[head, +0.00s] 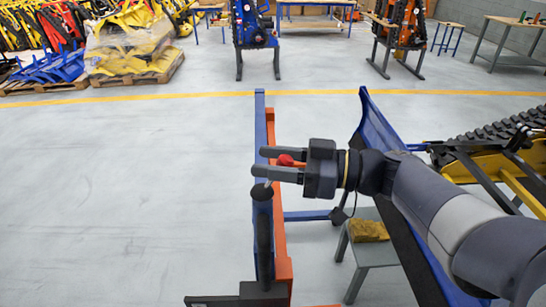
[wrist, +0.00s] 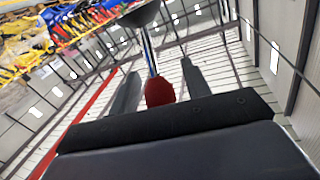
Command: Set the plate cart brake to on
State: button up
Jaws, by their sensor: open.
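The plate cart appears to be the blue and orange frame (head: 271,142) below my gripper. A red knob (head: 286,159) sits between my gripper's fingers, close to the palm. In the wrist view the red knob (wrist: 160,92) is on a thin silver rod (wrist: 150,52) that runs to a dark rounded cap (wrist: 143,14). The dark cap (head: 262,191) also shows in the head view, on the frame's near part. My gripper (head: 264,162) is open, with one finger on each side of the knob. It also shows in the wrist view (wrist: 162,70). No brake marking is readable.
A slanted blue panel (head: 377,124) stands right of the frame, beside a grey stool (head: 372,252) with a yellow block (head: 368,230). A tracked yellow machine (head: 490,150) is at the right. Pallets and benches stand beyond the yellow floor line. The floor at left is clear.

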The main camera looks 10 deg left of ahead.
jog(key=shift+c, duration=0.5)
grip_shut()
